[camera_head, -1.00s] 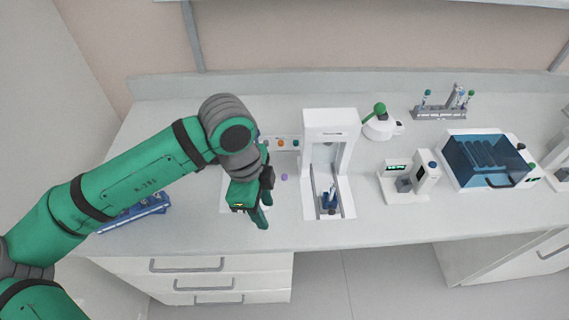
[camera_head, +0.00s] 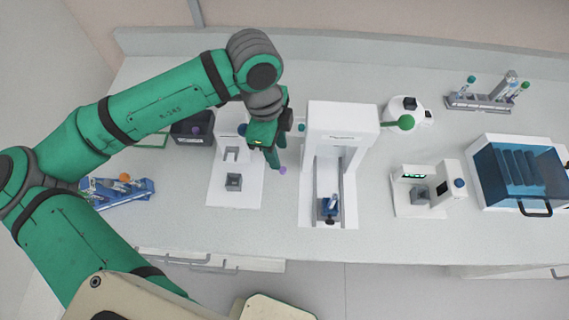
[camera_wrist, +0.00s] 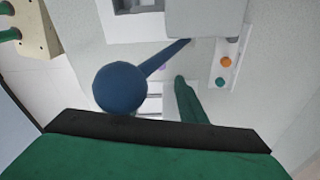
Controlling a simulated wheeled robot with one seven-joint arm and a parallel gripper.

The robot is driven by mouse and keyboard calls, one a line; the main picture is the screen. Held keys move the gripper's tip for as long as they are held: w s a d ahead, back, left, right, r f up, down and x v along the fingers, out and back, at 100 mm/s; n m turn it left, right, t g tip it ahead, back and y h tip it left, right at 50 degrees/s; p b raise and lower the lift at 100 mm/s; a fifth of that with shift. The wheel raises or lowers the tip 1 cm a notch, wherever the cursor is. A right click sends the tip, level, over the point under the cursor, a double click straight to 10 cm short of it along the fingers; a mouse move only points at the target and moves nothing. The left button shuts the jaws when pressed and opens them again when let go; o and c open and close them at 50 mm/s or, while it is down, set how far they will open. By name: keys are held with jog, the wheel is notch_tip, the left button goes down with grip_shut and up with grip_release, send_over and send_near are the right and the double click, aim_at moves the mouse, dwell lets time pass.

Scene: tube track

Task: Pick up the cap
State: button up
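A small purple cap (camera_head: 283,170) sits on the bench between the two white stations in the head view. My gripper (camera_head: 276,160) points down with its green fingers close to the cap, which shows just at the right of a fingertip. No grip on the cap shows. In the wrist view one green finger (camera_wrist: 190,100) shows right of centre. The fingers look apart.
A white station with a grey block (camera_head: 233,182) stands left of my gripper, and a tall white machine (camera_head: 340,120) close on the right. The wrist view shows a white strip with orange (camera_wrist: 226,62) and green (camera_wrist: 220,83) caps. A blue rack (camera_head: 122,192) lies at the left.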

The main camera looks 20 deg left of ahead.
aim_at(283, 169)
jog(key=f, duration=0.3)
jog(key=shift+w+d+f, duration=0.15)
jog(key=shift+w, duration=0.05)
jog(key=f, duration=0.5)
jog(key=shift+s+d, duration=0.1)
jog(key=shift+d, duration=0.3)
jog(key=shift+r, duration=0.1)
jog(key=shift+a, duration=0.1)
jog(key=c, duration=0.9)
